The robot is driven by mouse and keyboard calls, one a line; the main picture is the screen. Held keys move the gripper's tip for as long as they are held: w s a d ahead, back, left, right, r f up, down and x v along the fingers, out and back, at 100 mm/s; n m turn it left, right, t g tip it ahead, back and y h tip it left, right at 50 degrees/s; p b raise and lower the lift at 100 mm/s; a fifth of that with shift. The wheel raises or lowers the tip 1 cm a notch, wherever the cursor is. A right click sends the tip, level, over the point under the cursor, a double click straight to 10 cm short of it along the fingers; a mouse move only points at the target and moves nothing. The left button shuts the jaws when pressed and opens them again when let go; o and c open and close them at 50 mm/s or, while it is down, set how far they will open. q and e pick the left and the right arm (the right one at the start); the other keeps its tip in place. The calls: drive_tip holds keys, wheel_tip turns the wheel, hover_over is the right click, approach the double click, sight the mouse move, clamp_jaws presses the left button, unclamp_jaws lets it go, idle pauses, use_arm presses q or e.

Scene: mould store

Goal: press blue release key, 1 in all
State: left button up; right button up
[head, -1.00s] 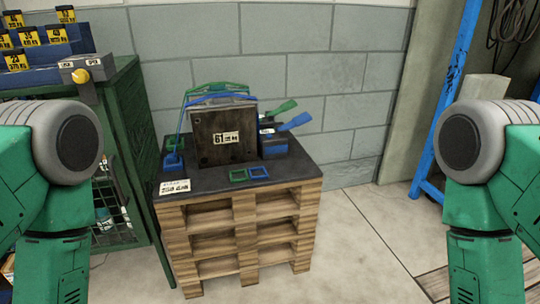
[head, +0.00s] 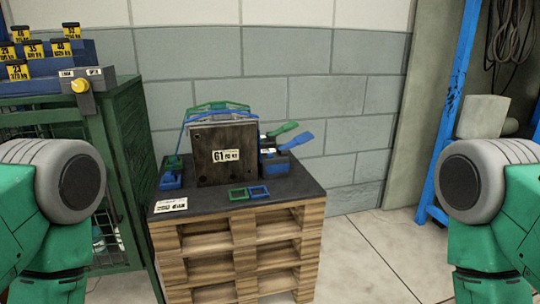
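A dark square block (head: 213,167) labelled 61 stands on a black-topped stack of wooden pallets (head: 200,240). A blue paddle-shaped key (head: 298,141) and a green one (head: 284,129) rise at a slant from a blue box (head: 275,166) right of the block. A small blue block (head: 170,181) sits on its left, with a green part (head: 174,162) behind. Green and blue bars (head: 216,107) arch behind the block's top. A green square frame (head: 238,194) and a blue one (head: 259,191) lie in front. Only my upper arms show; both grippers are out of view.
A green cabinet (head: 128,165) stands close on the left, with numbered yellow-labelled pieces (head: 35,51) and a yellow knob (head: 80,86) on top. A blue rack post (head: 455,100) stands at right. Floor (head: 365,255) right of the pallets is clear.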

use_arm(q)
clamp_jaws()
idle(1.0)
